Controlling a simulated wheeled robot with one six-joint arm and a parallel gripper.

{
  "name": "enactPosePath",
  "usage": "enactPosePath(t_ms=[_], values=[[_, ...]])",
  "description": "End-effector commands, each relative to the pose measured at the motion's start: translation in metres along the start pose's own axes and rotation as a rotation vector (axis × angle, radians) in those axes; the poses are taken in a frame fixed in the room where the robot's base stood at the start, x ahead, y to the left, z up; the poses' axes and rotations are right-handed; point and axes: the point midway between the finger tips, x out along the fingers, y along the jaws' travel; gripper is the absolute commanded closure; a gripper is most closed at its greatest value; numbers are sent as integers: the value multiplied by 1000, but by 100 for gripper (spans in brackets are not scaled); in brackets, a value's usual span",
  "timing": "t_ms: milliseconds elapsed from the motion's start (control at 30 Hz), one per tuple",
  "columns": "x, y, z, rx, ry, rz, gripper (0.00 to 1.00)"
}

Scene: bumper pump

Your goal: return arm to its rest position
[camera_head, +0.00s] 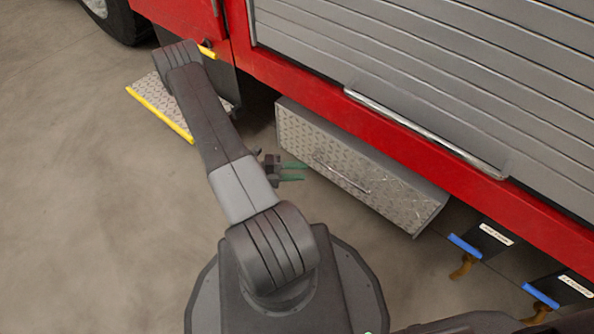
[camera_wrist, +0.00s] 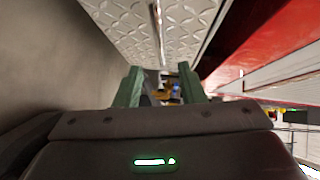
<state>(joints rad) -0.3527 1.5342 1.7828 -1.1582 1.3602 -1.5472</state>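My arm (camera_head: 208,120) reaches up from my base and folds back at its far elbow beside the red truck. Whether the fingertips touch the box cannot be told.
The red truck (camera_head: 305,114) with its grey shutter (camera_head: 440,70) runs along the right. A yellow-edged step (camera_head: 160,103) juts out at upper left. The grey floor (camera_head: 80,200) at left is clear.

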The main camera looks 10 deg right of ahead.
Motion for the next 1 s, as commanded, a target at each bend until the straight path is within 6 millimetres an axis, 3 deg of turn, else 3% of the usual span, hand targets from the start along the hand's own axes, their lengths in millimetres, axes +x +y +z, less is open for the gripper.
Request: enactPosePath(t_ms=[467,1000], values=[[4,0,0,1,2,0,64],[70,2,-1,0,6,1,64]])
